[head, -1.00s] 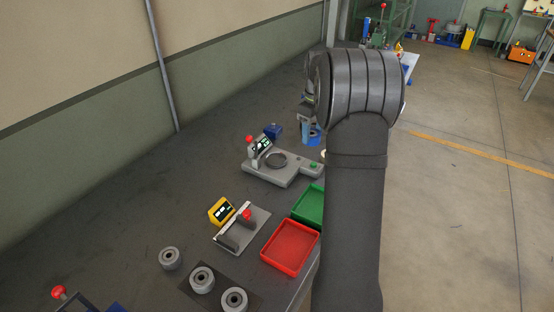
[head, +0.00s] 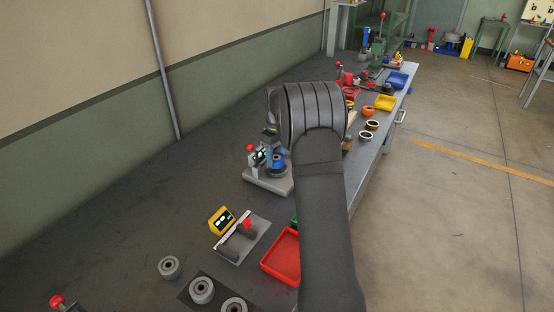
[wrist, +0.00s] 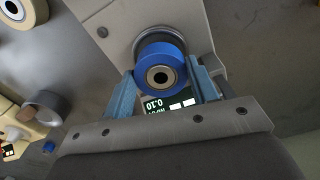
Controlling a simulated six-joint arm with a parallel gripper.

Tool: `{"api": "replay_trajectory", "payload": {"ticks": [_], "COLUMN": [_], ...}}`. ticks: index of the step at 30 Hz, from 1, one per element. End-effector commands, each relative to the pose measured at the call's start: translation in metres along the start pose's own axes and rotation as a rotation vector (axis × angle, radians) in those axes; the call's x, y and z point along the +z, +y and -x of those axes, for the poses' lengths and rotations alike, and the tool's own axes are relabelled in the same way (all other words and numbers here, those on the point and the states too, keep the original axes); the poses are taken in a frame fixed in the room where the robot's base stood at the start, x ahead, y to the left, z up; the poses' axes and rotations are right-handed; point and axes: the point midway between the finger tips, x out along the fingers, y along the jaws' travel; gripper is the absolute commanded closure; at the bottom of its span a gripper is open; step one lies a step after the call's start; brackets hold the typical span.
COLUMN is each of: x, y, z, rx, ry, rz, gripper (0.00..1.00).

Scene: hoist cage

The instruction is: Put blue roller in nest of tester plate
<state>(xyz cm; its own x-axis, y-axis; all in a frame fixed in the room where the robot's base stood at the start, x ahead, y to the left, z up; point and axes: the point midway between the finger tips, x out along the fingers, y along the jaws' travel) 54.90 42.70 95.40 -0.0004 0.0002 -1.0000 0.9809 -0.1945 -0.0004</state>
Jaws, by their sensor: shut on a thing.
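The blue roller (head: 278,170) is over the grey tester plate (head: 262,184). In the wrist view the blue roller (wrist: 160,58) sits between the two blue-grey fingers of my gripper (wrist: 163,82), which is shut on it. The dark round nest (wrist: 158,32) shows as a rim behind the roller, on the tester plate (wrist: 185,16). The roller overlaps most of the nest; I cannot tell whether it touches it. In the head view my gripper (head: 271,145) is partly hidden by my arm.
A red-knobbed post (head: 252,158) stands at the plate's left. Bench on the left is clear.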

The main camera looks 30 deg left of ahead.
Motion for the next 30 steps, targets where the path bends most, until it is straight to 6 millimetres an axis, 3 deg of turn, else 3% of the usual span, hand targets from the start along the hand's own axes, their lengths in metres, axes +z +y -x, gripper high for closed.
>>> {"api": "replay_trajectory", "payload": {"ticks": [4,14,15,18,30], "x": [0.0,0.0,0.0,0.0,0.0], "y": [0.0,0.0,0.0,0.0,0.0], "z": [-0.018,-0.021,-0.022,-0.022,-0.013], "rx": [-0.001,0.0,0.0,0.0,0.001], "ry": [-0.001,0.0,0.0,0.0,0.001], "rz": [0.0,0.0,0.0,0.0,0.0], "gripper": [0.79,0.79,0.45,0.25,0.25]}}
